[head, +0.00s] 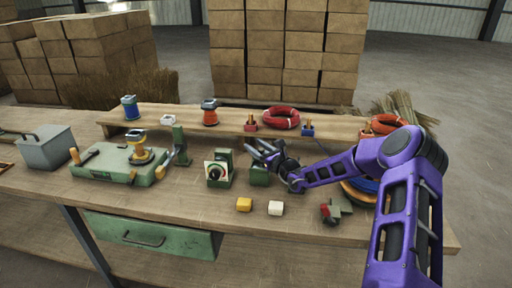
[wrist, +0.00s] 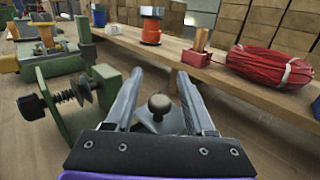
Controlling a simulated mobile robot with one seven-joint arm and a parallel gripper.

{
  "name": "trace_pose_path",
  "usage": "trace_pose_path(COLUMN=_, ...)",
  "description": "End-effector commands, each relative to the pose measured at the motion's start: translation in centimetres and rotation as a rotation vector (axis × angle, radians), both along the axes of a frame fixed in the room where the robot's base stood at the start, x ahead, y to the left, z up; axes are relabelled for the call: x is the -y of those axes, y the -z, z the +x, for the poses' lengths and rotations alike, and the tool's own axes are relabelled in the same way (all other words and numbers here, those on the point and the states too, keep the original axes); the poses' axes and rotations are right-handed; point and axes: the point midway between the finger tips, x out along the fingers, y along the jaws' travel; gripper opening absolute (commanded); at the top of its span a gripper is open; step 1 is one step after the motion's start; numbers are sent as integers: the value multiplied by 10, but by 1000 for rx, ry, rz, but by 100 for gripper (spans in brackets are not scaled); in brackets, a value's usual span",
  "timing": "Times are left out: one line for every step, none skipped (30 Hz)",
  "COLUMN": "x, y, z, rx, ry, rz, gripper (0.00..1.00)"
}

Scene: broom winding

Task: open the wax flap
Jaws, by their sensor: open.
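A grey metal lid with a round knob (wrist: 160,104), which looks like the wax flap, lies between the fingers of my gripper (wrist: 156,78) in the wrist view. The flap appears closed, though the gripper hides much of it. In the head view a small green box (head: 260,177) stands under my gripper (head: 262,150), and the flap on it cannot be made out clearly. My gripper is open, with one finger on each side of the knob. I cannot tell whether a finger touches it.
A green stand with a black knob and spring (wrist: 70,97) is close on the left. Behind is a raised shelf with a red coil (head: 281,117) and an orange spool (head: 209,112).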

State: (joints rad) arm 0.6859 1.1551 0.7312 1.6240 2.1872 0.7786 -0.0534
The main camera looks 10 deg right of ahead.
Motion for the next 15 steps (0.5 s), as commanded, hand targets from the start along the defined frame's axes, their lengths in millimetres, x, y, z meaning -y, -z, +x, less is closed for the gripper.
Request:
trace_pose_path(x=0, y=0, z=0, rx=0, ry=0, rz=0, gripper=55)
trace_pose_path(x=0, y=0, z=0, rx=0, ry=0, rz=0, gripper=49)
trace_pose_path(x=0, y=0, z=0, rx=0, ry=0, rz=0, gripper=42)
trace_pose_path(x=0, y=0, z=0, rx=0, ry=0, rz=0, gripper=37)
trace_pose_path(x=0, y=0, z=0, rx=0, ry=0, rz=0, gripper=31)
trace_pose_path(x=0, y=0, z=0, rx=0, ry=0, rz=0, gripper=24)
trace_pose_path(x=0, y=0, z=0, rx=0, ry=0, rz=0, gripper=19)
trace_pose_path(x=0, y=0, z=0, rx=1, ry=0, rz=0, gripper=13)
trace_pose_path(x=0, y=0, z=0, rx=1, ry=0, rz=0, gripper=6)
trace_pose_path(x=0, y=0, z=0, rx=1, ry=0, rz=0, gripper=1)
trace_pose_path(x=0, y=0, z=0, rx=1, ry=0, rz=0, gripper=0)
trace_pose_path(x=0, y=0, z=0, rx=1, ry=0, rz=0, gripper=0)
trace_pose_path(x=0, y=0, z=0, rx=1, ry=0, rz=0, gripper=0)
trace_pose_path(x=0, y=0, z=0, rx=1, ry=0, rz=0, gripper=0)
trace_pose_path(x=0, y=0, z=0, rx=1, ry=0, rz=0, gripper=0)
